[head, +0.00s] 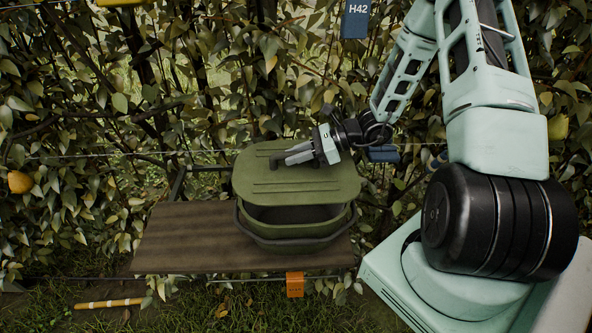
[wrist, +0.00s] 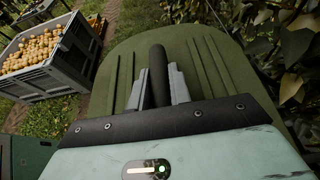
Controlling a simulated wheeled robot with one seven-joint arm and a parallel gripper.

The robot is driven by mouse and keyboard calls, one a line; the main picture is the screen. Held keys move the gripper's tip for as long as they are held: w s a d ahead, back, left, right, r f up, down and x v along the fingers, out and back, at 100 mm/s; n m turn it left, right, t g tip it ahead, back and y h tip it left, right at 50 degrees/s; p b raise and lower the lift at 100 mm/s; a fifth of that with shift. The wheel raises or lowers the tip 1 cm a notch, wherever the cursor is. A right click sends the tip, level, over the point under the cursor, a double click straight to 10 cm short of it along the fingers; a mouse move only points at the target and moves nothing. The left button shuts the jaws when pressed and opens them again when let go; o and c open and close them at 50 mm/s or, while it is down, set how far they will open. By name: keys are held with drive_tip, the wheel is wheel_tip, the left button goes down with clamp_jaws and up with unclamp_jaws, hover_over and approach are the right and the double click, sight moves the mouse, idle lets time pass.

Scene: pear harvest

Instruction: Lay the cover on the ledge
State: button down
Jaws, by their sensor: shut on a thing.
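The cover (head: 320,183) is an olive-green lid with ridges and a dark handle. It is above the back part of an olive-green box (head: 300,229) with a dark rim, and the box's opening shows below its front edge. My gripper (head: 288,159) is shut on the cover's handle; the wrist view shows the dark handle (wrist: 158,75) between the two grey fingers, with the cover (wrist: 205,55) spread out beyond. The ledge (head: 185,238) is a brown plank; the box stands on its right part, and its left part is bare.
Leafy branches and wires stand close behind the ledge. An orange tag (head: 295,284) hangs at its front edge. A blue H42 sign (head: 356,19) hangs above. A grey bin of pears (wrist: 45,58) stands on grass in the wrist view.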

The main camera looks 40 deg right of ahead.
sight(274, 158)
drive_tip(key=shift+r, duration=0.8)
drive_tip(key=w+a+m+t+h, duration=0.1)
drive_tip(key=w+a+m+t+h+b, duration=0.1)
drive_tip(key=a, duration=0.1)
drive_tip(key=w+a+m+t+b, duration=0.1)
drive_tip(key=a, duration=0.1)
drive_tip(key=shift+w+a+r+h, duration=0.1)
drive_tip(key=shift+a+h, duration=0.05)
drive_tip(key=shift+h, duration=0.25)
drive_tip(key=shift+w+a+f+m+t+h+b, duration=0.1)
drive_tip(key=shift+a+f+m+t+h+b, duration=0.1)
drive_tip(key=shift+m+t+h+b, duration=0.25)
drive_tip(key=shift+w+a+f+m+t+h+b, duration=0.15)
drive_tip(key=shift+m+t+h+b, duration=0.1)
drive_tip(key=shift+m+h, duration=0.4)
drive_tip(key=shift+s+f+m+t+h, duration=0.2)
drive_tip(key=shift+f+m+t+h, duration=0.1)
drive_tip(key=shift+f+m+h, duration=0.4)
drive_tip(key=shift+s+d+m+h+b, duration=0.3)
drive_tip(key=shift+m+h+b, duration=0.1)
drive_tip(key=shift+m, duration=0.2)
drive_tip(key=shift+t, duration=0.3)
